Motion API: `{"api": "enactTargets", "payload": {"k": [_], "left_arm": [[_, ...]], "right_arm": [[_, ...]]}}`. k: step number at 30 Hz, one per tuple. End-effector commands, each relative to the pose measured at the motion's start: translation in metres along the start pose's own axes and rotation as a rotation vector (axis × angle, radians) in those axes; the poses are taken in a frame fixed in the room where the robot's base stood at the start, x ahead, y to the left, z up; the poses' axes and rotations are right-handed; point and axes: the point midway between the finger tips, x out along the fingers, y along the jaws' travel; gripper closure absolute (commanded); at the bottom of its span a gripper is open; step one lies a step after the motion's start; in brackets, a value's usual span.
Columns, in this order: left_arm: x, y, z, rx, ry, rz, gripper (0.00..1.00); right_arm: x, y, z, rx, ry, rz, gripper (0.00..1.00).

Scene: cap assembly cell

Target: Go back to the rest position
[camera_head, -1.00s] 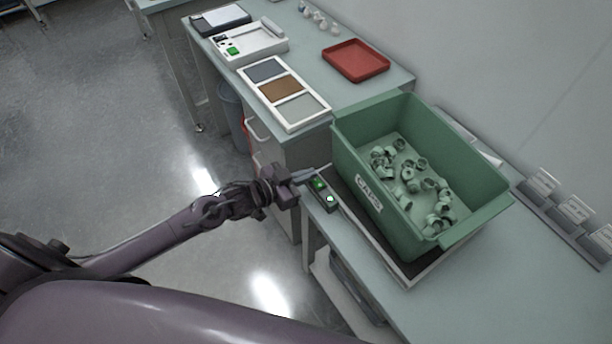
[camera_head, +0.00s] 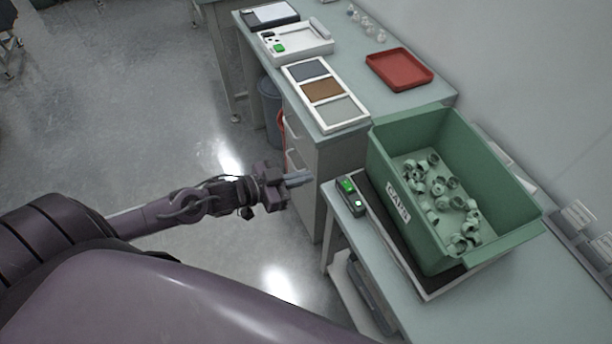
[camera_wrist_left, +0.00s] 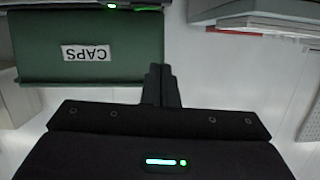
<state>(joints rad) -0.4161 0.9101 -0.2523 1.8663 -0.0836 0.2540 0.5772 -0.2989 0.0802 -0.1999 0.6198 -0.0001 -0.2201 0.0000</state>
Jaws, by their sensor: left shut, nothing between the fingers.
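My left gripper (camera_head: 298,177) is shut and empty, held off the bench's front edge, left of the small green-lit control box (camera_head: 350,196). In the left wrist view its closed fingers (camera_wrist_left: 160,86) point toward the bench side. The green bin (camera_head: 403,235) labelled CAPS stands on a dark-topped platform on the bench and holds several pale caps (camera_head: 438,190). The bin's labelled wall (camera_wrist_left: 88,48) also shows in the left wrist view. My right gripper is in no view.
A three-part tray (camera_head: 341,127), a white tray (camera_head: 300,52) and a red tray (camera_head: 399,83) lie on the far bench. A drawer cabinet (camera_head: 318,160) and a bin stand below. Open floor (camera_head: 110,110) lies to the left.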

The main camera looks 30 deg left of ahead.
Motion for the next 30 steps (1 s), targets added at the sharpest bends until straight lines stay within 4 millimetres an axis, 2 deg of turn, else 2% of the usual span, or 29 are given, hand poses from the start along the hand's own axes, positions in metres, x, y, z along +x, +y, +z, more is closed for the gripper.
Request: {"api": "enactTargets", "payload": {"k": [13,17,20,23,24,26,27,30], "left_arm": [[0.0,-0.001,0.001,0.0,-0.001,-0.002,1.0],[-0.001,-0.015,0.024,-0.007,-0.036,-0.056,1.0],[-0.007,-0.038,0.071,-0.025,-0.113,-0.154,1.0],[-0.021,-0.055,0.142,-0.056,-0.237,-0.27,1.0],[-0.028,-0.058,0.172,-0.072,-0.294,-0.311,1.0],[-0.04,-0.056,0.216,-0.097,-0.382,-0.363,1.0],[-0.049,-0.051,0.245,-0.115,-0.441,-0.391,1.0],[-0.072,-0.024,0.315,-0.165,-0.597,-0.436,1.0]], "right_arm": [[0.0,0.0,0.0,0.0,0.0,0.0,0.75],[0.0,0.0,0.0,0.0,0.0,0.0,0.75],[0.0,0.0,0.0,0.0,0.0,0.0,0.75],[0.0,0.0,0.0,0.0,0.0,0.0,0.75],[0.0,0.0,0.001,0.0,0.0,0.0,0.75],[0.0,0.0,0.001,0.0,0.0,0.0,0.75],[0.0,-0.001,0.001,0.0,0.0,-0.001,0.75],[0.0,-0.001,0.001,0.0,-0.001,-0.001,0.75]]}}
